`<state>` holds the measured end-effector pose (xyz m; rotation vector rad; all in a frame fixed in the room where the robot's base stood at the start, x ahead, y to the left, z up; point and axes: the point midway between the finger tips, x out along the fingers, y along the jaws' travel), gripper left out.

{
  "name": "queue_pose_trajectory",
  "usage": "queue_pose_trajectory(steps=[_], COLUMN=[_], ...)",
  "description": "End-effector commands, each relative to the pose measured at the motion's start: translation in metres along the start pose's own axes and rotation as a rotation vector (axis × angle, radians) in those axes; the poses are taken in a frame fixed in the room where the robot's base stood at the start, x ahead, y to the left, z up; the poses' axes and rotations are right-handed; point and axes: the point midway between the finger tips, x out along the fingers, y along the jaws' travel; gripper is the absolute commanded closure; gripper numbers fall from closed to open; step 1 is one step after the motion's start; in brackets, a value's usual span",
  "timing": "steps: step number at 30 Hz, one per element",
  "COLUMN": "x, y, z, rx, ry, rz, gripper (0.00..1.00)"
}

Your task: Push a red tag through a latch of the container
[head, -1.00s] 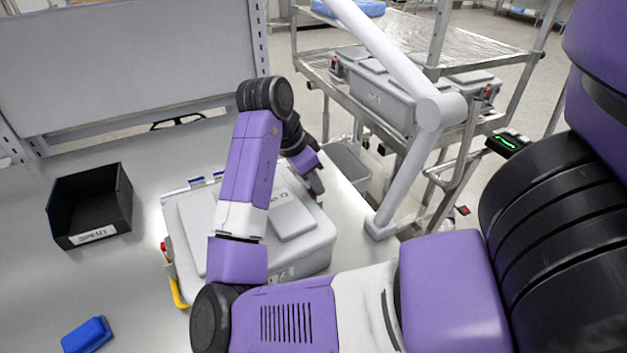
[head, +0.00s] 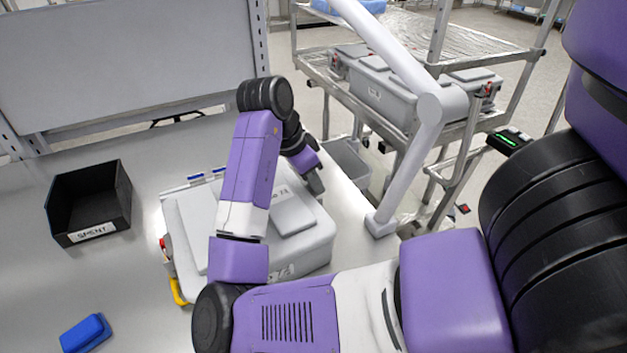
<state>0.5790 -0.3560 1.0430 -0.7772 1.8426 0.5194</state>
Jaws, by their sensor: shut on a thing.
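The grey lidded container (head: 303,250) sits on the metal table, partly covered by my arm. Its near left corner shows a red latch part (head: 164,243) and a yellow piece (head: 178,291) hanging low beside it. My gripper (head: 318,188) is at the container's right edge, past the raised lid panel. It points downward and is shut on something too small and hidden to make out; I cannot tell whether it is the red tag. The latch on that side is hidden behind my gripper and the container's edge.
A black open bin (head: 88,203) labelled "SPENT" stands at the left. A blue block (head: 86,333) lies in front of it. A white post (head: 410,165) rises at the table's right edge. A cart (head: 470,130) with another grey container (head: 385,95) stands beyond.

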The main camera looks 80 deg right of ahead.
Motion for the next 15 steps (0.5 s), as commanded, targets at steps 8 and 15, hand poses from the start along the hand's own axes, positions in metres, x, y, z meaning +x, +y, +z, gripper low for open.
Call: queue_pose_trajectory(steps=[8, 15], x=[0.004, 0.007], y=[-0.0001, -0.0001], z=[0.0018, 0.0032], rx=[0.0, 0.0], ry=[0.0, 0.0], rz=[0.0, 0.0], gripper=[1.0, 1.0])
